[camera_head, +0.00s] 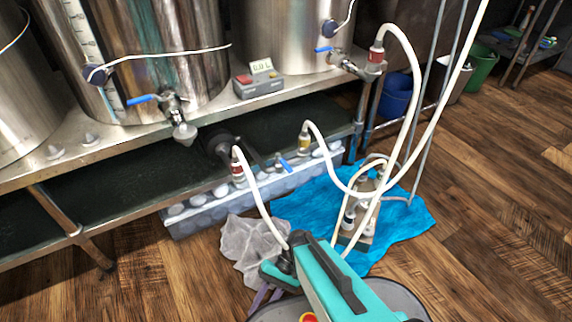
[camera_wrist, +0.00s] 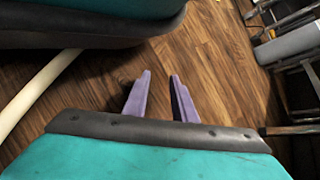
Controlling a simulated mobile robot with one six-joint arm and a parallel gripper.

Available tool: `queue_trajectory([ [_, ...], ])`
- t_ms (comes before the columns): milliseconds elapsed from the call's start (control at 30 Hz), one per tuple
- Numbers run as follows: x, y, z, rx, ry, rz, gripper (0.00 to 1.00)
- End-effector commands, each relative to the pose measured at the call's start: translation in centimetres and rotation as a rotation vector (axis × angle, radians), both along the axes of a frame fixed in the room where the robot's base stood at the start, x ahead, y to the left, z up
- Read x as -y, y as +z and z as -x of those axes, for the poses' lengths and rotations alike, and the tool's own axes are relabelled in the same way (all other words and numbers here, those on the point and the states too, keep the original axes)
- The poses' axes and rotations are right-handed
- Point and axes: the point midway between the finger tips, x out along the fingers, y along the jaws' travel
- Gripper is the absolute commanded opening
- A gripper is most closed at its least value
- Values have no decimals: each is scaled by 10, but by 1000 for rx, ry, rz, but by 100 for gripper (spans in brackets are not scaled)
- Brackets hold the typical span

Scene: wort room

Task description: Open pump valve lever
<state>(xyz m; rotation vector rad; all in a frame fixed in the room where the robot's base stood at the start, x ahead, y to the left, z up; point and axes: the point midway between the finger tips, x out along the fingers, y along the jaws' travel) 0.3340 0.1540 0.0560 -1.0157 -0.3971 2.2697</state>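A small blue lever (camera_head: 284,165) sits on a valve beside the dark pump (camera_head: 222,146), at the front of the lower shelf, between two hose fittings; I take it for the pump valve lever. My gripper (camera_head: 262,297) is low in front of the shelf, below the lever and well apart from it, partly hidden by my arm. In the wrist view my gripper (camera_wrist: 160,76) shows two purple fingers with a gap between them and nothing held. The wrist view shows wood floor beyond the fingers, and no lever.
Other blue levers sit on the left kettle (camera_head: 143,98) and right kettle (camera_head: 323,49). White hoses (camera_head: 262,205) loop in front of the shelf. A grey crumpled cloth (camera_head: 252,245) and a blue sheet (camera_head: 405,215) lie on the floor. Open floor (camera_head: 500,250) lies at right.

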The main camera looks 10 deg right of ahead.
Motion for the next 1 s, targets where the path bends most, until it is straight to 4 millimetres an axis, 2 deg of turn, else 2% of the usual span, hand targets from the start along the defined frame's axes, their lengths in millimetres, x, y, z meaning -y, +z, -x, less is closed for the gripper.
queue_trajectory([
  [267,3,21,2,12,9,20,26],
  [1000,24,107,9,97,78,138,26],
])
